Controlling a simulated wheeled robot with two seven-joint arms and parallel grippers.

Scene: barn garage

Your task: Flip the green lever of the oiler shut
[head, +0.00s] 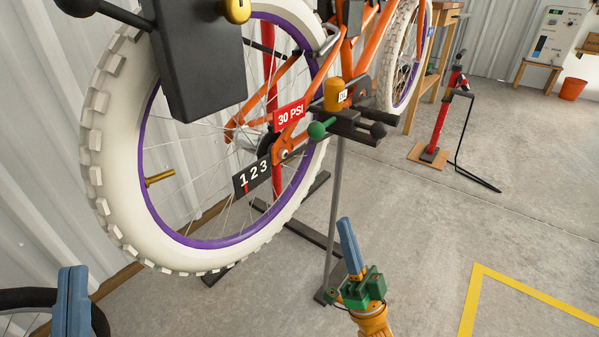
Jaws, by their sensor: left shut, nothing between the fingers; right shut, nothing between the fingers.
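The oiler (335,95) is a yellow-orange bottle with a white label, on a dark bracket atop a thin grey stand beside the bicycle's rear wheel. Its green lever shows as a green round knob (319,130) at the left side of the bracket, just right of the 30 PSI sign. A dark round knob (378,130) is at the bracket's right side. My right gripper (345,222) is shut and empty, below the oiler and apart from it, near the stand's pole. My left gripper (73,270) is shut and empty at the lower left, far from the oiler.
The orange bicycle's white rear tyre (100,150) fills the left, with a dark box (200,65) in front. A 1 2 3 plate (252,177) and the 30 PSI sign (290,115) are near the hub. A red floor pump (440,120) stands right.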

